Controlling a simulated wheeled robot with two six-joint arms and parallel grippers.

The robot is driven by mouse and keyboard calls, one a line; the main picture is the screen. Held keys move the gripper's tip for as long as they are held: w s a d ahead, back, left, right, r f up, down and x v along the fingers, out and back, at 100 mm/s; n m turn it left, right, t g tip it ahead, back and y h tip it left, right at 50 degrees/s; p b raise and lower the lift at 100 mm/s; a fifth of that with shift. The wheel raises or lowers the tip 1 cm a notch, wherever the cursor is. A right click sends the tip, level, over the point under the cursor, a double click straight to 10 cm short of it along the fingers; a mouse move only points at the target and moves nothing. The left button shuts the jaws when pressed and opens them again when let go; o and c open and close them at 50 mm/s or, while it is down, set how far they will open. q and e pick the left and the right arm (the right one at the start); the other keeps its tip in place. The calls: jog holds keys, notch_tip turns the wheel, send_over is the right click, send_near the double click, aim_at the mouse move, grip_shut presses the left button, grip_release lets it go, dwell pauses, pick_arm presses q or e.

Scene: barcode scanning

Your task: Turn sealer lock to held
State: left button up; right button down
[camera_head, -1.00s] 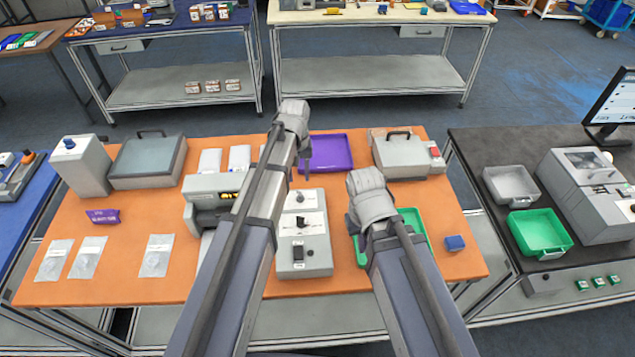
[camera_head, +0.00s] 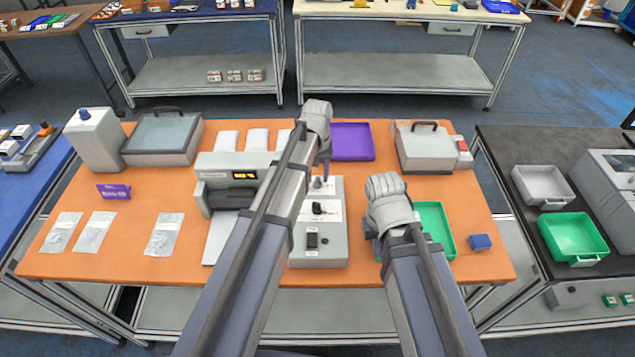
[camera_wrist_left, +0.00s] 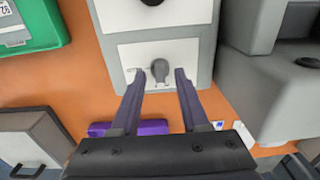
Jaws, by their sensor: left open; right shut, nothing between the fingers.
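A grey control box (camera_head: 335,250) stands mid-table with white label plates, a black knob (camera_head: 319,208) in the middle and a dark switch (camera_head: 312,240) at its near end. In the left wrist view, a grey lever knob (camera_wrist_left: 161,70) sits on the box's far white plate. My left gripper (camera_wrist_left: 159,76) is open, with one finger on each side of this knob; contact cannot be told. In the head view my left gripper (camera_head: 323,176) is over the far end of the box. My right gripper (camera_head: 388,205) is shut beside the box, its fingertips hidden.
A grey machine with a lit display (camera_head: 243,175) stands left of the box. A green tray (camera_head: 437,228) and blue block (camera_head: 480,242) lie to the right. A purple tray (camera_head: 352,142) lies behind. Clear pouches (camera_head: 164,235) lie at front left.

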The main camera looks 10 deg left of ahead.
pick_arm(q)
jog(key=shift+f, duration=0.2)
grip_shut()
dwell(0.3)
